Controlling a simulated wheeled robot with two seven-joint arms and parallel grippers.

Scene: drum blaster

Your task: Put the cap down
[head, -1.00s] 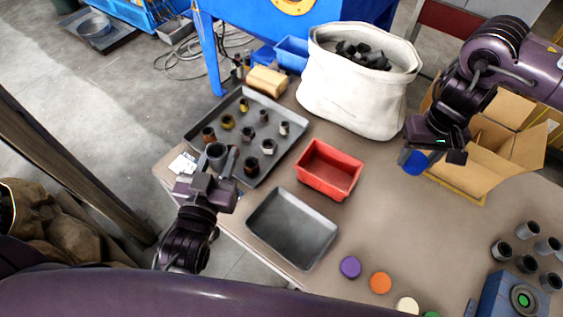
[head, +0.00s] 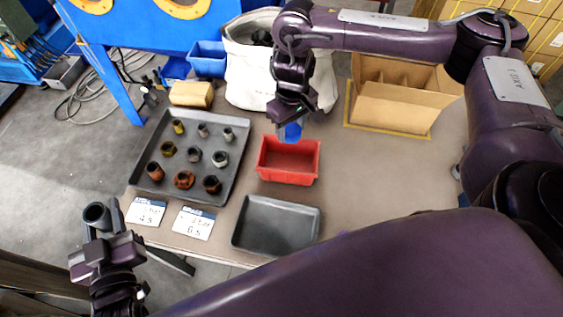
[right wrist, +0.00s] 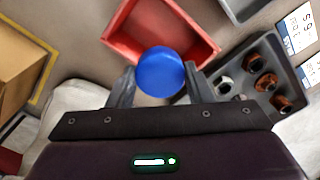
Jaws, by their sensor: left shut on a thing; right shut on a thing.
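The blue cap (right wrist: 160,72) is held between the fingers of my right gripper, which shows as a round blue disc in the right wrist view. In the head view the cap (head: 291,132) hangs below my right gripper (head: 292,120), over the back edge of the red bin (head: 288,178). The red bin (right wrist: 125,45) looks empty in the right wrist view. My left gripper (head: 100,226) is at the lower left, shut on a dark grey hollow fitting (head: 96,213), off the near left side of the table.
A grey tray (head: 240,138) with several fittings stands left of the red bin. An empty dark tray (head: 305,242) is in front of it. A white sack (head: 240,75), a tan block (head: 190,94) and an open cardboard box (head: 395,112) stand behind. Two label cards (head: 195,224) lie at the near edge.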

